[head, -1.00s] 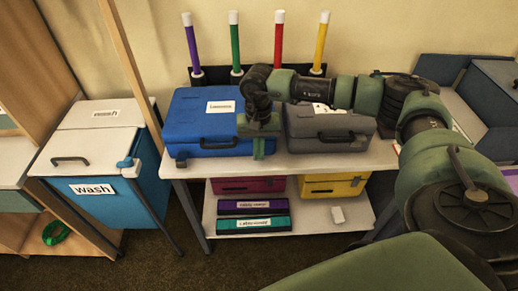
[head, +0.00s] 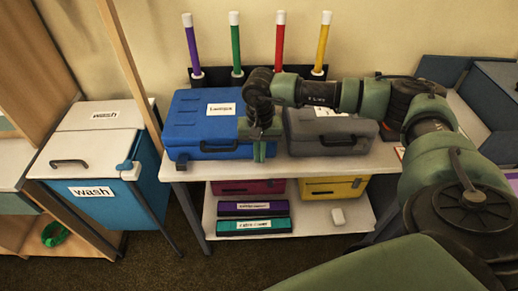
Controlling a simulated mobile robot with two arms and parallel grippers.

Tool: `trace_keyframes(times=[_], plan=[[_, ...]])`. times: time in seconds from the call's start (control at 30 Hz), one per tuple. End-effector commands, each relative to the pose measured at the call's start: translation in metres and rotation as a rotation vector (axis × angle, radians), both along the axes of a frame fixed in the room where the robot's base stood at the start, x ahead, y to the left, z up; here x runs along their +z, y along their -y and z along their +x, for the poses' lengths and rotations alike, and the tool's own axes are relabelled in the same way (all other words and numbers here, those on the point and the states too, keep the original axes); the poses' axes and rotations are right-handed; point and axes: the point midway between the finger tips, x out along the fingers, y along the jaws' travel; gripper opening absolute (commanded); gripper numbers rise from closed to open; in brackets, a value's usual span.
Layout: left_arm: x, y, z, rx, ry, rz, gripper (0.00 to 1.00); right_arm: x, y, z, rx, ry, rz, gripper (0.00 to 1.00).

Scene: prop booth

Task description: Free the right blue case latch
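The blue case (head: 205,128) sits closed on the upper shelf of a white table, with a white label on its lid and a dark handle on its front. A latch (head: 181,164) shows at its left front corner. The right latch is hidden behind my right gripper. My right gripper (head: 259,153) points down at the case's right front corner, between it and the grey case. Its green fingers look close together; I cannot tell whether they touch the latch. My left gripper is not in view.
A grey case (head: 331,126) stands close on the right. Several coloured posts in a dark rack (head: 258,74) stand behind. Red (head: 249,187) and yellow (head: 334,187) cases are on the lower shelf (head: 310,218). A blue wash bin (head: 115,195) stands left.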

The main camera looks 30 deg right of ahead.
Motion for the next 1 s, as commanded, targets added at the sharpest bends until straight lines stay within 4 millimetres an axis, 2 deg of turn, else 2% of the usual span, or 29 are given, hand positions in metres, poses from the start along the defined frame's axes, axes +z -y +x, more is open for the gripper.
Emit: trace_keyframes(times=[0.27,0.63,1.0], plan=[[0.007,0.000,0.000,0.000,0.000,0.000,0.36,0.005,-0.004,-0.011,-0.001,0.002,-0.008,0.00],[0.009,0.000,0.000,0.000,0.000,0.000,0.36,0.008,-0.007,-0.013,0.003,-0.004,-0.006,0.00],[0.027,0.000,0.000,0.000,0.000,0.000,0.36,0.043,-0.007,-0.013,0.004,-0.004,-0.005,0.00]])
